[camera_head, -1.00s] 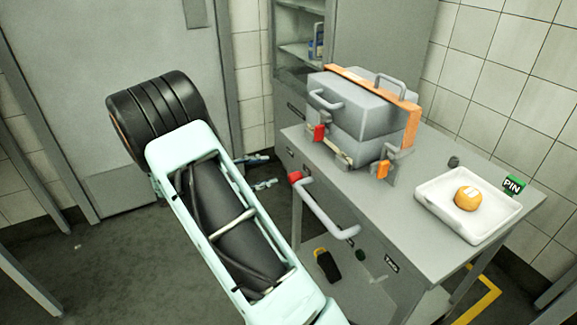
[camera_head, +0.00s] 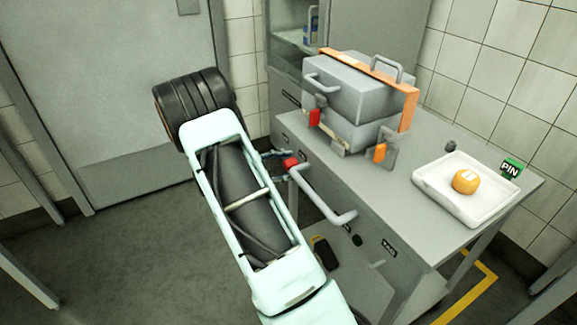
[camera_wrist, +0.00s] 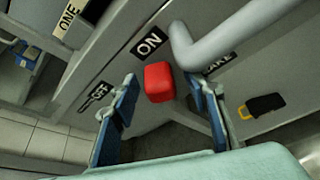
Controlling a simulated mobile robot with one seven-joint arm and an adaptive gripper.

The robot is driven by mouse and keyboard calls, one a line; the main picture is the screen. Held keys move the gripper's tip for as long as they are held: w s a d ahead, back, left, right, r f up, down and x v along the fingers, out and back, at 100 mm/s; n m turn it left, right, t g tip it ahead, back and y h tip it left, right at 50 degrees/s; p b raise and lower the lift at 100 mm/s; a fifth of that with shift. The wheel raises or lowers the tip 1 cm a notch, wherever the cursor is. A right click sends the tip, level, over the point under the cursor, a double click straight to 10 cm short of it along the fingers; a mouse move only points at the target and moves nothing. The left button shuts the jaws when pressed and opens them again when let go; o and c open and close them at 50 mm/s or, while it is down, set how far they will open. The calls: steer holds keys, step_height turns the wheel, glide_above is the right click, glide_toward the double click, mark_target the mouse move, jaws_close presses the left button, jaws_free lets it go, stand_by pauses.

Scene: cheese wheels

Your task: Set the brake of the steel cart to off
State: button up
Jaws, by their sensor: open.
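The steel cart (camera_head: 395,195) stands right of my arm in the head view, with a grey push handle (camera_head: 325,197) on its near side. A red brake knob (camera_head: 291,163) sits by the handle's left end. In the wrist view the red knob (camera_wrist: 159,82) is below the ON label (camera_wrist: 149,43); the OFF label (camera_wrist: 98,93) lies to its left. A label partly hidden by the handle (camera_wrist: 215,45) shows "AKE". My gripper (camera_wrist: 164,90) is open, its blue fingers either side of the knob in the picture; contact cannot be told. In the head view my arm mostly hides it.
On the cart top are a grey case (camera_head: 352,95) with an orange band, a white tray (camera_head: 440,192) holding an orange cheese wheel (camera_head: 465,181), and a green PIN tag (camera_head: 511,168). A black and yellow object (camera_head: 323,253) is low beside the cart.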

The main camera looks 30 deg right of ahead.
jaws_close()
stand_by(0.3)
steer(key=shift+r, duration=0.1)
